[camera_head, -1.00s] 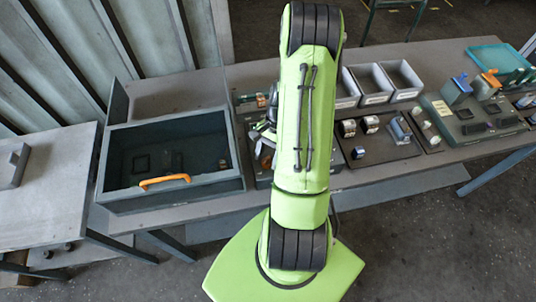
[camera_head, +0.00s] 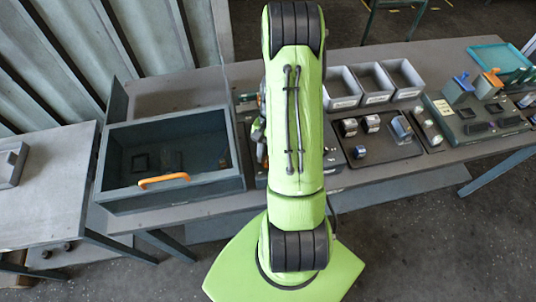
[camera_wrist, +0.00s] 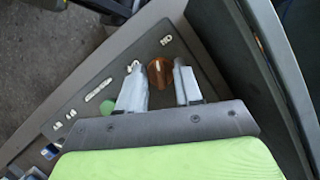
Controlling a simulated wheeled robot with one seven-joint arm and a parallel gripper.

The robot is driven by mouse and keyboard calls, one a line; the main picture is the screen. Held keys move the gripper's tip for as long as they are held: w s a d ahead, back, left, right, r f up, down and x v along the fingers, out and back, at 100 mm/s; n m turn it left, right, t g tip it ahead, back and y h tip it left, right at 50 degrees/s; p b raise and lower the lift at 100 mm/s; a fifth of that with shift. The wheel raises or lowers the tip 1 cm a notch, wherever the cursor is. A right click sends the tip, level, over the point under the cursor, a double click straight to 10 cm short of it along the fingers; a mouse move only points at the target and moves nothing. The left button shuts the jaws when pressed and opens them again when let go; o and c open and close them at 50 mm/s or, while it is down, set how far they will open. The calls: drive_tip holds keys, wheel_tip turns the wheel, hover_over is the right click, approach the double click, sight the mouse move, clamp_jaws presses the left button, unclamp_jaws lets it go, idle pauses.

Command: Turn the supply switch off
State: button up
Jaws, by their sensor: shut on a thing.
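The supply switch is a round orange-brown knob (camera_wrist: 160,74) on a grey panel (camera_wrist: 85,88) in the wrist view. My gripper (camera_wrist: 158,66) has one pale finger on each side of the knob and is shut on it. White marks stand on the panel around the knob, and one white mark lies beside the left finger. A pale green round part (camera_wrist: 108,108) sits left of the left finger. In the head view my green arm covers the knob and most of the panel.
An open dark box (camera_head: 170,197) with an orange handle (camera_head: 164,180) stands left of my arm. Grey bins (camera_head: 374,98) and a dark tray (camera_head: 385,152) with small parts lie to the right. A dark raised edge (camera_wrist: 245,70) runs close to the right finger.

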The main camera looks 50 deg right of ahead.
drive_tip(key=n+g+h+b, duration=0.1)
drive_tip(key=n, duration=0.2)
drive_tip(key=shift+w+n, duration=0.15)
drive_tip(key=shift+n, duration=0.25)
drive_tip(key=n+h, duration=0.1)
drive_tip(key=n, duration=0.2)
drive_tip(key=shift+a+n+g+b, duration=0.15)
drive_tip(key=shift+n+g+b, duration=0.15)
drive_tip(key=shift+g+b, duration=0.1)
drive_tip(key=n+h, duration=0.1)
drive_tip(key=n, duration=0.2)
drive_tip(key=shift+a+n+h, duration=0.1)
drive_tip(key=shift+n+h, duration=0.8)
drive_tip(key=shift+n, duration=0.9)
drive_tip(key=shift+a+n, duration=0.1)
drive_tip(key=shift+n, duration=0.2)
drive_tip(key=shift+g, duration=0.3)
drive_tip(key=o, duration=1)
